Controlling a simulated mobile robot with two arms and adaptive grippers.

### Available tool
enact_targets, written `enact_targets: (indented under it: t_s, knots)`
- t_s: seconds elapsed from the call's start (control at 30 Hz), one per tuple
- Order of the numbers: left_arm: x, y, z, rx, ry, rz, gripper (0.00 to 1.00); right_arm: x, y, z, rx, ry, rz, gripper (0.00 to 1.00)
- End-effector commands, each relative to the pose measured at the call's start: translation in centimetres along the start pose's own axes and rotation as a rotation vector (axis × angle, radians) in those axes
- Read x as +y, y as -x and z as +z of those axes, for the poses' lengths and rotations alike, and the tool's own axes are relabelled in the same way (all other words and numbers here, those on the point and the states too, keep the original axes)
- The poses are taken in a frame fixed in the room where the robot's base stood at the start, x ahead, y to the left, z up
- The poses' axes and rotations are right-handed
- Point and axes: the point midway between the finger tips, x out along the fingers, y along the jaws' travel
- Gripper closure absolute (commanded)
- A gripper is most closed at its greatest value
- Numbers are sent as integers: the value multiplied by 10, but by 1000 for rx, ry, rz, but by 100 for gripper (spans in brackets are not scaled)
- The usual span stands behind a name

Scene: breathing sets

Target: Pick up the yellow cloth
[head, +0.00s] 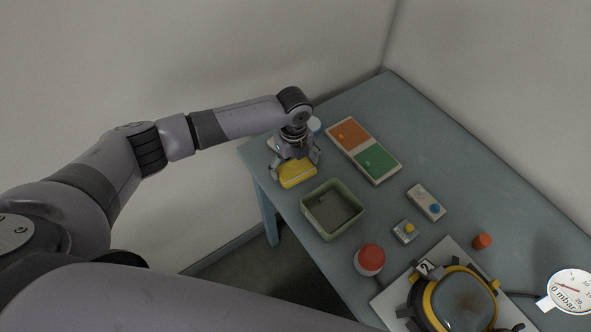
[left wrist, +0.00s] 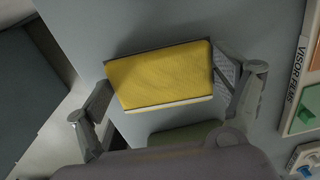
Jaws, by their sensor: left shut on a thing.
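The yellow cloth (head: 298,174) is a folded block near the table's left edge. In the left wrist view the cloth (left wrist: 160,75) shows a dark upper rim and a pale lower edge. My left gripper (head: 296,164) is shut on it, with one finger at each short end; the gripper also shows in the left wrist view (left wrist: 165,82). I cannot tell whether the cloth touches the table or is slightly raised. My right gripper is not in view.
A green open bin (head: 318,227) stands just in front of the cloth. A tray with orange and green panels (head: 384,177) lies to the right. A red-topped button (head: 370,258), a yellow-rimmed mask (head: 432,303) and a gauge (head: 570,291) are nearer. The table's far right is clear.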

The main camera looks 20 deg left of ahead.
Motion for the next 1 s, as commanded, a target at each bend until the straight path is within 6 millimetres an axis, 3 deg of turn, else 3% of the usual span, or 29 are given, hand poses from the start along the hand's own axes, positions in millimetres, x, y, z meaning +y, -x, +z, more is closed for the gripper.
enact_targets:
  t_s: [0.3, 0.67, 0.87, 1.0]
  knots:
    - [0, 0, 0, 0, 0, 0, 40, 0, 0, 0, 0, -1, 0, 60]
    - [0, 6, 1, -1, 1, 0, 40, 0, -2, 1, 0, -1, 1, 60]
    - [-1, 32, 1, -2, 0, -3, 40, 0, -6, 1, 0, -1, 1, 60]
    - [-1, 61, 1, -3, 0, -5, 40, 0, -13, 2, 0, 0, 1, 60]
